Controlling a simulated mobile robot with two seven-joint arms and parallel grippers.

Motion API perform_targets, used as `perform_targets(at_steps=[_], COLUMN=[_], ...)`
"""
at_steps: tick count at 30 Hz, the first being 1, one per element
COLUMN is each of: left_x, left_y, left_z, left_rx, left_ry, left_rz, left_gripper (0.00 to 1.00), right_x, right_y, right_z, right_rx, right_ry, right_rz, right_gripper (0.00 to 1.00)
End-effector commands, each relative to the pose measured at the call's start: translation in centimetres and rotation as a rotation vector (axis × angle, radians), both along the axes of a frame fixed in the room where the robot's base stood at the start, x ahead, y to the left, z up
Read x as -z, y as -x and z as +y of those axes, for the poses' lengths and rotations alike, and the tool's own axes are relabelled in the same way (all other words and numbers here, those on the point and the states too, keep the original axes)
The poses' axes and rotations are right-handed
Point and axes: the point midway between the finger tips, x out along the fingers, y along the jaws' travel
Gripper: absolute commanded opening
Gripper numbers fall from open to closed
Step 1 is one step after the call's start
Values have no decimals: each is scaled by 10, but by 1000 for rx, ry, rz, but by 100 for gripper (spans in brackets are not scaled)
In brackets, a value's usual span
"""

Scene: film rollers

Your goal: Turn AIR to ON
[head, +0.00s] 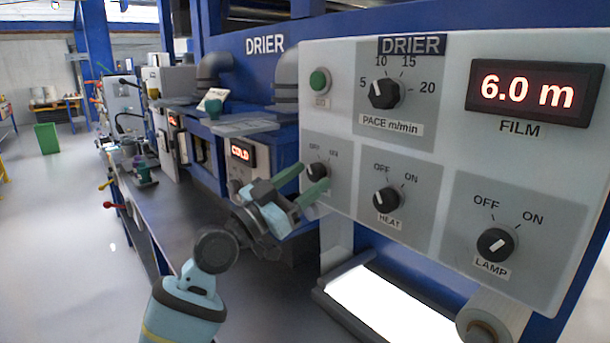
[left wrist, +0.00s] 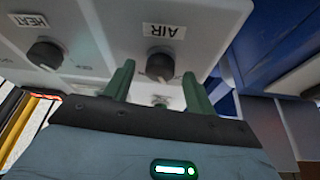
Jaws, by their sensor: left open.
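The AIR knob (head: 318,171) is a black rotary knob on the drier's light panel, with OFF and ON printed above it. Its white mark appears to lean to the OFF side, but it is small. In the left wrist view the AIR knob (left wrist: 160,66) sits between my two green fingers, and its AIR label (left wrist: 163,31) appears upside down. My left gripper (head: 303,180) is open in front of the knob, one finger on each side, partly hiding its label in the head view. I cannot tell whether the fingers touch the knob. It also shows in the left wrist view (left wrist: 158,80).
The HEAT knob (head: 388,199) is close on the right, the LAMP knob (head: 495,243) farther right. The PACE dial (head: 384,92) and a green button (head: 319,82) are above. A display (head: 533,92) reads 6.0 m. A bright lit surface (head: 390,305) lies below the panel.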

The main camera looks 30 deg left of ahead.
Motion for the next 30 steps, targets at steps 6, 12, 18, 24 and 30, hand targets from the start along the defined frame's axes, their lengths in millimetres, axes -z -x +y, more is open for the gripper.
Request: perform_targets(at_steps=[6, 12, 18, 24, 30], left_x=[-2, -2, -2, -2, 1], left_y=[-6, -6, -6, -6, -6], left_z=[-3, -3, -3, -3, -2], left_rx=[-1, 0, 0, 0, 0], left_ry=[-1, -2, -2, -3, -34], left_rz=[1, 1, 1, 1, -8], left_gripper=[55, 52, 25, 11, 11], right_x=[-1, -1, -1, -1, 7], right_y=[-1, 0, 0, 0, 4], right_z=[0, 0, 0, 0, 0], right_rx=[0, 1, 0, 0, 1], right_ry=[0, 1, 1, 1, 1], right_rz=[-1, 0, 1, 2, 12], right_gripper=[57, 57, 57, 57, 57])
